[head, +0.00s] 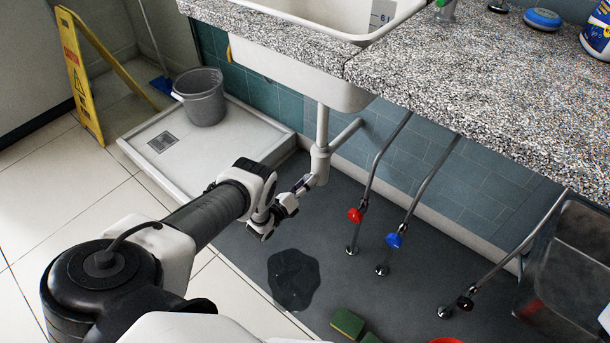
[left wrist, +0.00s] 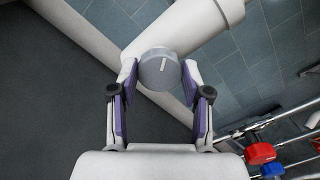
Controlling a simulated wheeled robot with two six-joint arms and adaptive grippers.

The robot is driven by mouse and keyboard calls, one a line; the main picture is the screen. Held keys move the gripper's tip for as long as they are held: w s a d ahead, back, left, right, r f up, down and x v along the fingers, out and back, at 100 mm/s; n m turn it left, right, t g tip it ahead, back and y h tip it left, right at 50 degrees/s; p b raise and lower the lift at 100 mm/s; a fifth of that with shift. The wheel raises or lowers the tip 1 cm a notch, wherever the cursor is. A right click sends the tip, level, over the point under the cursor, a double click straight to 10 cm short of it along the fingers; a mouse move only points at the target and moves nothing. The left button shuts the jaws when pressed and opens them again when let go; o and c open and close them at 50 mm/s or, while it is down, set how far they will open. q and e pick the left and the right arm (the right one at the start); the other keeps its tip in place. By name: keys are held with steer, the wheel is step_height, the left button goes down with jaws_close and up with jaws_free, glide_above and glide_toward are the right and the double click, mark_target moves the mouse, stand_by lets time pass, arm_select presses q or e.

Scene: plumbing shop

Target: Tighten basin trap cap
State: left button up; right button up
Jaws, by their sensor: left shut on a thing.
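The white basin trap (head: 320,164) hangs under the sink on its vertical pipe, with a side pipe running to the wall. Its round grey cap (left wrist: 158,69) sits at the trap's end in the left wrist view, with a pale line mark on its face. My left gripper (head: 304,184) is beside the bottom of the trap in the head view. Its two purple-padded fingers, also in the left wrist view (left wrist: 160,78), are shut on the cap, one on each side. The cap is too small to make out in the head view. My right gripper does not show.
A red valve (head: 355,215) and a blue valve (head: 394,240) on metal pipes stand right of the trap. A dark puddle (head: 294,279) and a green-yellow sponge (head: 347,323) are on the floor. A grey bucket (head: 203,98) stands in the white tray (head: 240,148). The granite counter (head: 450,85) overhangs.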

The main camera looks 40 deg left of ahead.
arm_select(q)
steer(key=m+p, duration=0.1)
steer(key=m, duration=0.4)
steer(key=shift+d+r, duration=0.1)
steer(key=shift+m, duration=0.3)
steer(key=o, duration=1.2)
steer(key=shift+w, duration=0.1)
steer(key=s, duration=0.8)
steer(key=s+a, duration=0.1)
steer(key=s, duration=0.3)
